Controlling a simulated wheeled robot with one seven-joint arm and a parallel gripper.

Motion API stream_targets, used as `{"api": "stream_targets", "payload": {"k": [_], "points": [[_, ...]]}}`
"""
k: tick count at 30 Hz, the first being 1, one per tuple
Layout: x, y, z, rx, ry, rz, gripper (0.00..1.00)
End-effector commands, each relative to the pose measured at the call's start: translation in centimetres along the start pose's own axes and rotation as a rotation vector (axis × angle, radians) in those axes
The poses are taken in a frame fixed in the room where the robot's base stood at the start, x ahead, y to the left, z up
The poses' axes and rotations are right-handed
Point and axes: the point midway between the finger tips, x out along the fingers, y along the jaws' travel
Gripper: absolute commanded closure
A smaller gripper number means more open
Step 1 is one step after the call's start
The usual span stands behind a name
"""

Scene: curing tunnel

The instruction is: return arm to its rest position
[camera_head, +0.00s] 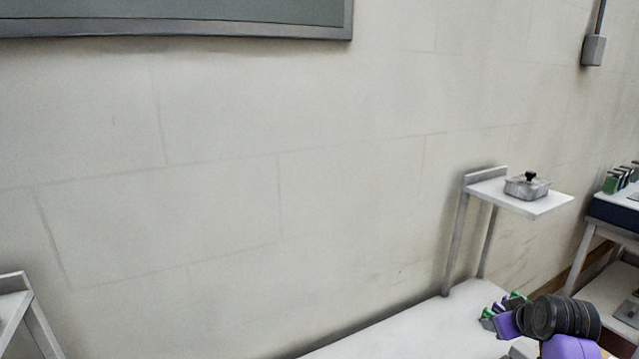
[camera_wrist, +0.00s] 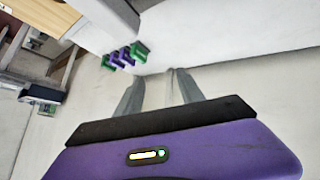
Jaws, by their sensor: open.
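My arm shows at the lower right of the head view, with a purple link and a black ribbed wrist. My gripper (camera_wrist: 160,88) points away from the wrist camera, its two grey fingers apart with nothing between them. In the head view my gripper (camera_head: 490,319) is small and partly merges with coloured pieces behind it. The green and purple pieces (camera_wrist: 124,56) stand in a row on a white surface in the wrist view, clear of the fingers. In the head view, part of them (camera_head: 514,299) shows just past my gripper.
A white bench (camera_head: 410,335) runs beneath my arm along a pale wall. A raised shelf (camera_head: 545,205) holds a metal lidded box (camera_head: 527,187). A dark-fronted table (camera_head: 615,213) with green items stands at right. A white frame (camera_head: 30,315) stands at lower left.

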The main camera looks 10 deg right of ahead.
Motion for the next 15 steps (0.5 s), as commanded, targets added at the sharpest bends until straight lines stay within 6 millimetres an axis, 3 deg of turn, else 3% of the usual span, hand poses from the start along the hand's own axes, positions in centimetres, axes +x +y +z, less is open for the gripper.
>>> {"api": "stream_targets", "payload": {"k": [4, 8, 15], "points": [[-0.4, -3.0, 1.5, 0.073, 0.175, 0.065, 0.55], [-2.0, -5.9, 3.2, 0.129, 0.316, 0.097, 0.55], [-7.3, -11.4, 7.7, 0.208, 0.523, 0.111, 0.55]]}}
